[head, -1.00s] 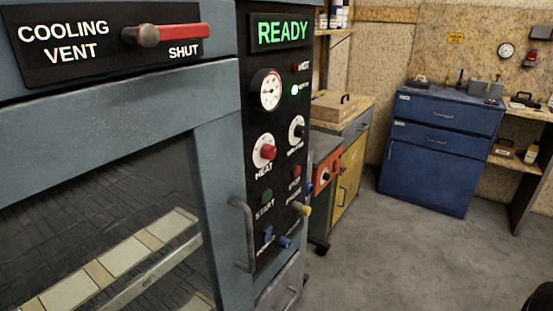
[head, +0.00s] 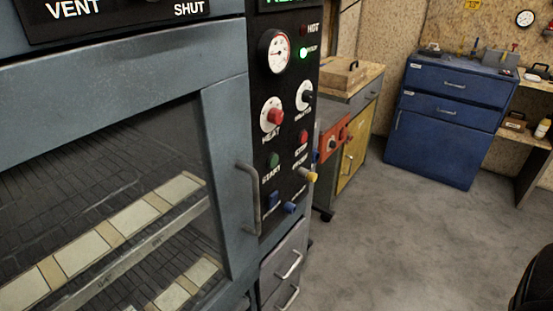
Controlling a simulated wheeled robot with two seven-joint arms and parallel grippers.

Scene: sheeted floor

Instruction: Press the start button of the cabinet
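The cabinet (head: 150,65) is a large blue-grey unit at the left, with a dark window in its door and pale tiles on racks inside. Its black control panel (head: 287,130) carries the green start button (head: 272,160), labelled START. The red stop button (head: 302,136) is to its upper right, and the red heat knob (head: 275,116) is above it. A green lamp (head: 303,53) is lit near the gauge (head: 276,52). Neither gripper can be identified in the head view, so no contact with the button is seen.
The door handle (head: 250,198) stands out left of the panel's lower part. Drawers (head: 285,265) are underneath. A blue chest (head: 440,125) stands farther back, with open grey floor (head: 400,240) before it.

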